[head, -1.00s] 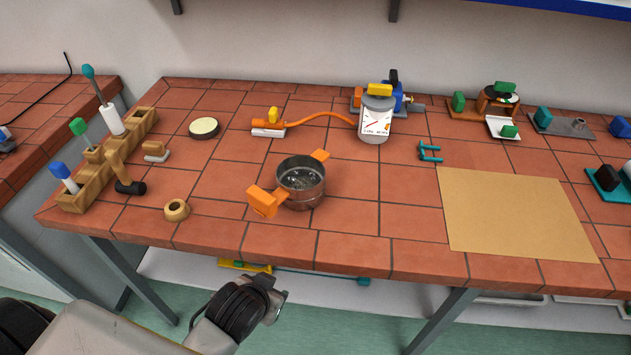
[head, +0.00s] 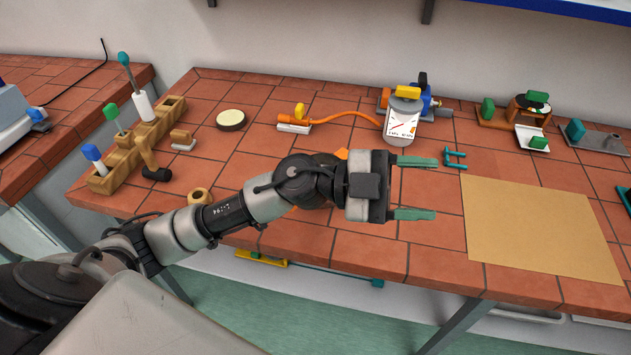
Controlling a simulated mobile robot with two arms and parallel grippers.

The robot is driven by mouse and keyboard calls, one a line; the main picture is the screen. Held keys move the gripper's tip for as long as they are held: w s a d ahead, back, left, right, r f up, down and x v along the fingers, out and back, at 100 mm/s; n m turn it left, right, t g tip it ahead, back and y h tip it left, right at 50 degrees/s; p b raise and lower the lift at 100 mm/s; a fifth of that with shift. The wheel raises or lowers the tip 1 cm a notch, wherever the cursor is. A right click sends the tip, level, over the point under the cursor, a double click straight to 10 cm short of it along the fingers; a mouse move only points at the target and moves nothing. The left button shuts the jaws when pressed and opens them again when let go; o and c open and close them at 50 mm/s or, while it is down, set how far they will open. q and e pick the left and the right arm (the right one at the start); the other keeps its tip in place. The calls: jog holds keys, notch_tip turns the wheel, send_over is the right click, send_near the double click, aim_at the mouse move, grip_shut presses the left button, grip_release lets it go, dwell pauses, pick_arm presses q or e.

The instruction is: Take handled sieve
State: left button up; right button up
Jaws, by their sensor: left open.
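The handled sieve, a round metal vessel with two orange handles, stands on the tiled bench (head: 390,260). My left arm now hides most of it; a bit of its orange handle (head: 342,153) shows above the arm. My left gripper (head: 425,188) is over the bench, pointing right, to the right of the sieve. Its two green-grey fingers are wide apart with nothing between them. I cannot tell how high it is above the tiles. My right gripper is out of view.
A wooden rack (head: 128,155) with upright tools stands at the left. A tan mat (head: 535,228) lies at the right, clear. A wooden ring (head: 198,195) is near the front edge.

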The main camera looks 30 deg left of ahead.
pick_arm(q)
jog(key=w+a+f+m+g+y, duration=0.1)
jog(key=a+f+m+g+y, duration=0.1)
jog(key=a+f+g+y, duration=0.6)
jog(key=w+a+n+t+y, duration=0.1)
jog(key=a+y, duration=0.3)
jog(key=a, duration=0.1)
jog(key=w+a+n+t+y, duration=0.1)
jog(key=a+n+y, duration=0.1)
jog(key=a+y, duration=0.2)
jog(key=w+a+r+n+t+y, duration=0.1)
jog(key=a+n+t+y, duration=0.1)
jog(key=a+y, duration=0.2)
jog(key=shift+w+a+r, duration=0.1)
jog(key=shift+w+a, duration=0.1)
jog(key=shift+a, duration=1.55)
notch_tip(320, 180, down, 5)
jog(key=shift+a+r+p, duration=0.15)
jog(key=shift+r+p, duration=0.05)
jog(key=shift+p, duration=0.3)
jog(key=f, duration=0.1)
jog(key=f+p, duration=0.1)
jog(key=f, duration=0.1)
jog(key=f+p, duration=0.1)
jog(key=f, duration=0.1)
jog(key=shift+s+f, duration=0.25)
jog(key=shift+s, duration=0.05)
jog(key=shift+f, duration=0.3)
grip_shut()
